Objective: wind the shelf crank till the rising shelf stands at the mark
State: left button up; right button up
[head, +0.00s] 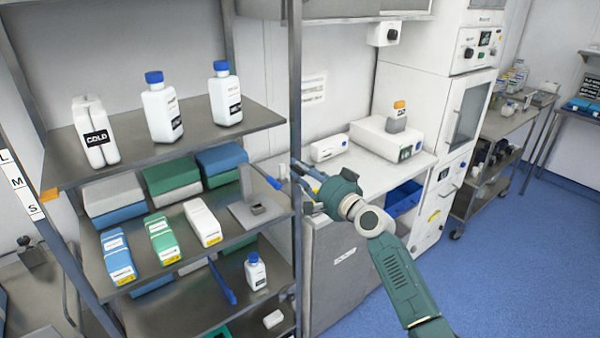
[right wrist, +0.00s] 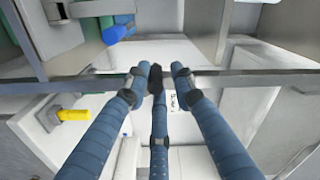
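The rising shelf (head: 190,140) is the grey upper board, bearing two blue-capped bottles and a white COLD pack. An orange pointer (head: 49,194) at its left edge sits between M and S on the lettered scale strip (head: 18,183). Which letter is the mark, I cannot tell. The crank appears to be the grey bracket (head: 248,190) with a blue handle (head: 266,178) at the shelf rack's right side. A blue grip end shows in the right wrist view (right wrist: 115,33). My right gripper (head: 300,176) is open and empty, just right of the handle, apart from it. My left gripper is out of view.
The rack's upright post (head: 295,100) stands close to my right fingers. Boxes fill the middle shelf; a small bottle (head: 256,271) stands below. A white counter (head: 375,170) with equipment lies behind my right gripper. Blue floor (head: 500,270) is clear at right.

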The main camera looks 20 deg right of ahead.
jog(key=shift+f, duration=0.1)
jog(key=shift+s+f, duration=0.1)
jog(key=shift+s+d, duration=0.1)
jog(key=shift+s, duration=0.15)
jog(key=v, duration=1.1)
jog(key=shift+s+d, duration=0.1)
jog(key=shift+s, duration=0.05)
jog(key=w+a+n+b, duration=0.1)
jog(key=w+n, duration=0.3)
jog(key=n, duration=0.3)
jog(key=w+a+n+b, duration=0.2)
jog(key=w+n, duration=0.1)
jog(key=n, duration=0.4)
jog(key=w+a+n+b, duration=0.1)
jog(key=w+n+b, duration=0.1)
jog(key=w+n, duration=0.2)
jog(key=shift+w+a+n, duration=0.15)
jog(key=shift+n, duration=0.65)
jog(key=shift+w+a+n, duration=0.15)
jog(key=shift+a+n, duration=0.05)
jog(key=shift+n, duration=0.6)
